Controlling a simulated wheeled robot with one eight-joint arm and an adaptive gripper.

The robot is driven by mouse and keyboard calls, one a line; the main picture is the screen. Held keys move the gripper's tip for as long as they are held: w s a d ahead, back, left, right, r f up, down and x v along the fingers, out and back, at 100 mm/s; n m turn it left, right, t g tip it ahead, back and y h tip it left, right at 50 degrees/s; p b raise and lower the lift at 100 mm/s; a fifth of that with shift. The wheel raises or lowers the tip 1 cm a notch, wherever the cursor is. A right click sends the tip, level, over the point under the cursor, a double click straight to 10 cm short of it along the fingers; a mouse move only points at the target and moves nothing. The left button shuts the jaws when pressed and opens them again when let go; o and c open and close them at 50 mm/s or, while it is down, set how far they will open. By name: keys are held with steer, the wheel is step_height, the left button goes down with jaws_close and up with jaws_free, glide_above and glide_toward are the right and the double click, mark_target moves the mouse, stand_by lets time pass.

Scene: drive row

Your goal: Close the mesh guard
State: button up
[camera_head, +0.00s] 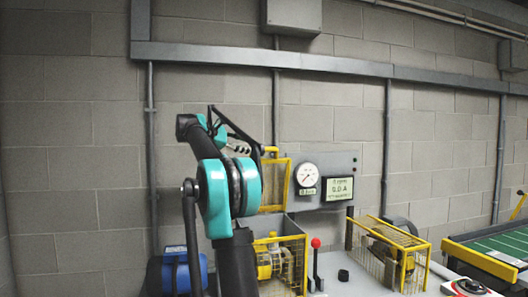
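A yellow-framed mesh guard (289,188) stands raised, roughly upright, behind a yellow-edged mesh box (296,262) with a yellow and dark machine part inside. My gripper (258,148) is at the guard's top left corner, close to a small yellow piece (271,150) there. Whether it touches that piece I cannot tell. The fingers are small and overlap my arm, so their opening is unclear. My teal and black arm hides the left side of the box and part of the guard.
A second yellow mesh cage (412,262) stands to the right. Between them are a red-knobbed lever (316,262) and a black knob (343,275). A grey panel with a gauge (307,175) is behind. A blue motor (182,272) sits left, a green conveyor (505,246) right.

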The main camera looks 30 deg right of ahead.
mark_target(265, 150)
steer(key=x, duration=0.9)
steer(key=shift+d, duration=0.15)
jaws_close()
